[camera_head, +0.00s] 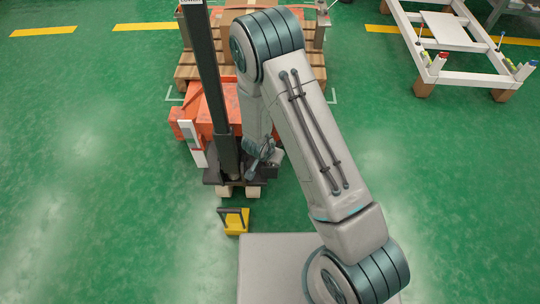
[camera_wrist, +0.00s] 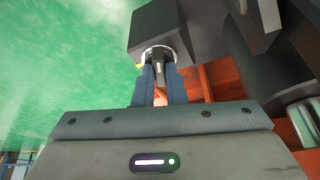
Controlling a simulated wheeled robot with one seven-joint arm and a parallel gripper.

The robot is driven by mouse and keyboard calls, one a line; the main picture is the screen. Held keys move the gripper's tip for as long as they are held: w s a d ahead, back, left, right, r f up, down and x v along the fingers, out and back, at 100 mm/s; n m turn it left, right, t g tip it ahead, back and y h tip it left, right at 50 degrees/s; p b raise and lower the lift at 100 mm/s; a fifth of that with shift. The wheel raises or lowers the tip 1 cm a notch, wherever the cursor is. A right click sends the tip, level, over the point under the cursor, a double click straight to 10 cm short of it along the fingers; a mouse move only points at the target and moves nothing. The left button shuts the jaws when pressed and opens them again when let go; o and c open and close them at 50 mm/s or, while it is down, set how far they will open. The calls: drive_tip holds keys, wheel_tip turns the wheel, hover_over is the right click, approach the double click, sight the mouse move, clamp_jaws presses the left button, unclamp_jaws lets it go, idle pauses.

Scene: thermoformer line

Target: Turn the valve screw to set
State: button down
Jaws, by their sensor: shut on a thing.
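In the wrist view my gripper (camera_wrist: 158,76) has its two blue-grey fingers closed around a small dark piece, which I take to be the valve screw (camera_wrist: 158,55). A bright metal ring surrounds the screw where it meets a dark block (camera_wrist: 160,22). The fingertips hide part of the screw, and its turn position cannot be read. In the head view my gripper (camera_head: 256,160) reaches down beside the black mast at the foot of an orange lifting machine (camera_head: 216,105). The screw is too small to make out there.
The black mast (camera_head: 212,80) stands close left of my gripper. Wooden pallets with boxes (camera_head: 188,72) sit behind the machine. A small yellow piece with a dark frame (camera_head: 237,222) is in front. A white frame table (camera_head: 470,60) stands at upper right. Green floor is clear on both sides.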

drive_tip(key=shift+r+m+g+h+p, duration=0.3)
drive_tip(key=shift+m+p, duration=0.7)
drive_tip(key=shift+p, duration=1.2)
drive_tip(key=shift+w+f+m+p, duration=0.1)
drive_tip(key=shift+f+m+p, duration=0.15)
drive_tip(key=shift+m+p, duration=0.25)
drive_tip(key=c, duration=1.5)
unclamp_jaws()
drive_tip(key=p+v, duration=0.3)
drive_tip(key=v, duration=0.4)
drive_tip(key=shift+a+r+p, duration=0.2)
drive_tip(key=shift+a+p, duration=0.05)
drive_tip(key=shift+p, duration=0.05)
